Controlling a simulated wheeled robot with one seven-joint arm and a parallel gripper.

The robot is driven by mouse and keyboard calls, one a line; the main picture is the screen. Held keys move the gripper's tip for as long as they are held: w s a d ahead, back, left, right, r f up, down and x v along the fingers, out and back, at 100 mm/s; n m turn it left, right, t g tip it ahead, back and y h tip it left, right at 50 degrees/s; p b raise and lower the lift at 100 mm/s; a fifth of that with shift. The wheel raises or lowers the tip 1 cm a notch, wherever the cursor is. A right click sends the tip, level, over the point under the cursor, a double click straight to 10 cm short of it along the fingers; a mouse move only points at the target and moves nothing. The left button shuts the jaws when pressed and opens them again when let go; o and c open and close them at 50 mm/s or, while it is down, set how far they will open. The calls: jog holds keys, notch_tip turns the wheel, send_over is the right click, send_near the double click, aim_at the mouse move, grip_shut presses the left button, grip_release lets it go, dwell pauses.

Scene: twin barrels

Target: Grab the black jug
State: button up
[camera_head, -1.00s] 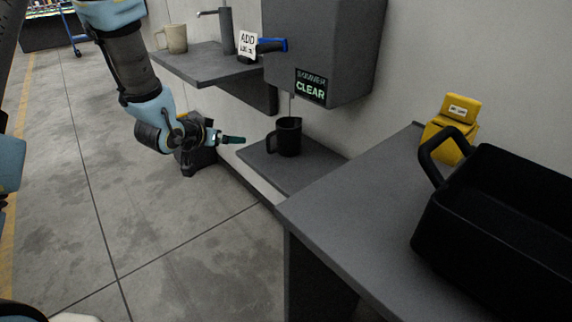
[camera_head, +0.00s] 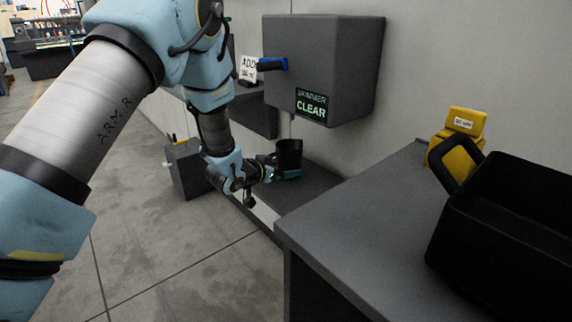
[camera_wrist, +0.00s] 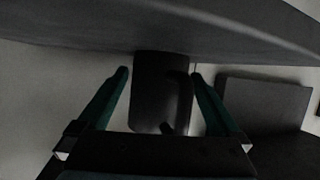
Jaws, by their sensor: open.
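The black jug (camera_head: 289,155) stands upright on a low grey shelf (camera_head: 312,187) under the wall-mounted box. My gripper (camera_head: 287,175) is at the jug's lower left side in the head view, and its fingers partly cover the jug there. In the wrist view the jug (camera_wrist: 160,92) lies between the two green fingers of my gripper (camera_wrist: 160,78). The fingers are spread, with a visible gap on each side of the jug. The jug's handle is hard to make out in both views.
The grey box (camera_head: 325,70) with a sign reading CLEAR and a blue-handled lever hangs above the jug. A grey counter (camera_head: 345,215) stands to the right, carrying a black crate (camera_head: 520,225) and a yellow item (camera_head: 458,135). Floor at left is open.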

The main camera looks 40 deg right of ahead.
jog(key=shift+x, duration=0.9)
jog(key=shift+c, duration=0.2)
jog(key=c, duration=1.3)
jog(key=shift+o, duration=0.2)
jog(key=shift+r, duration=0.1)
jog(key=shift+r, duration=0.1)
